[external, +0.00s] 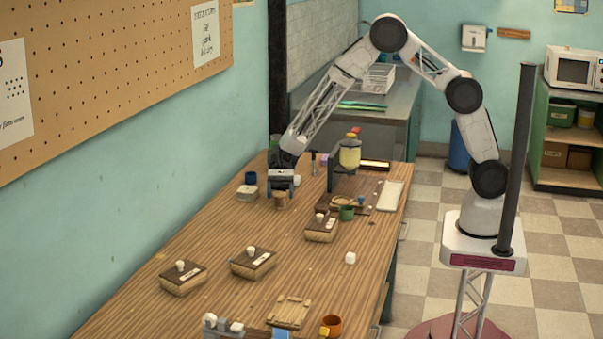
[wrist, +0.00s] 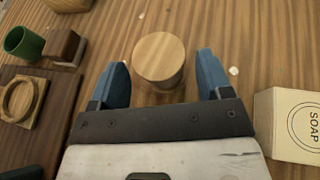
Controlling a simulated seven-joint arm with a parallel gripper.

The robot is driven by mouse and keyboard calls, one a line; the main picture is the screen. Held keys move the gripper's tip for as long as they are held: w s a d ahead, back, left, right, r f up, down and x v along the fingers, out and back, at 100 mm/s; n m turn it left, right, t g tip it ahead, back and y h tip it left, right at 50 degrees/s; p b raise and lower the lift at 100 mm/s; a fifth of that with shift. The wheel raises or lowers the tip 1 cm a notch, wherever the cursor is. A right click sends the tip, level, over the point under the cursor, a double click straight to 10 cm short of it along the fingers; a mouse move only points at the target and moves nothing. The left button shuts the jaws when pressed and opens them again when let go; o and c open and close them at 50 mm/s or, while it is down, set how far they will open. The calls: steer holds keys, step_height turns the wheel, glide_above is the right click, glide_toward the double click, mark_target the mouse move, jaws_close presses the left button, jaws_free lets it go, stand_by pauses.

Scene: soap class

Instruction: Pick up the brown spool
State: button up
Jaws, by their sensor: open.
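The brown spool (wrist: 158,56) stands upright in the wrist view, its round, light wood top facing the camera. My gripper (wrist: 163,72) is open, with one blue finger on each side of the spool and a visible gap to each. In the external view the spool (external: 280,203) stands near the far end of the wooden table, just below and between the fingers of my gripper (external: 280,189). The spool's lower part is mostly hidden in the wrist view.
A box marked SOAP (wrist: 292,125) is close on the right in the wrist view. A dark board (wrist: 38,122) with a wooden ring (wrist: 20,98) and a green cup (wrist: 23,43) are on the left. Several lidded boxes (external: 253,262) stand on the nearer table.

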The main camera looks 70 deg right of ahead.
mark_target(280, 194)
steer(key=shift+x, duration=1.25)
steer(key=shift+r, duration=0.1)
steer(key=c, duration=0.9)
steer(key=shift+r, duration=5)
